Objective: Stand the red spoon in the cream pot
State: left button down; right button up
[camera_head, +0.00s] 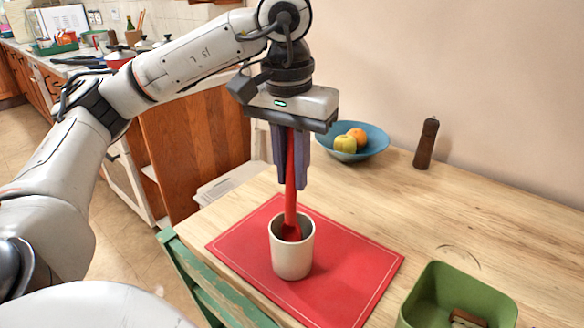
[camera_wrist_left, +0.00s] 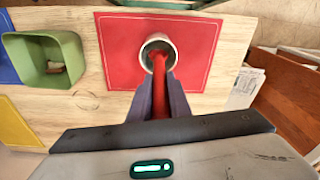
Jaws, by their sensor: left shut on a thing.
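The red spoon (camera_head: 291,190) hangs upright from my left gripper (camera_head: 291,185), which is shut on its handle. The spoon's lower end is inside the mouth of the cream pot (camera_head: 292,255). The pot stands upright on a red mat (camera_head: 345,268). In the left wrist view the spoon (camera_wrist_left: 160,85) runs from between the fingers of my left gripper (camera_wrist_left: 160,92) into the mouth of the pot (camera_wrist_left: 146,47). Whether the spoon touches the pot's bottom is hidden. My right gripper is not in view.
A green bin (camera_head: 450,285) with brown items inside stands at the front right. A blue bowl of fruit (camera_head: 372,150) and a dark brown mill (camera_head: 427,144) are at the back. A green chair (camera_head: 205,285) stands at the table's left edge.

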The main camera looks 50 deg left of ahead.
aim_at(291, 139)
pick_arm(q)
jog(key=c, duration=1.6)
grip_release()
jog(key=shift+o, duration=0.2)
jog(key=shift+r, duration=0.1)
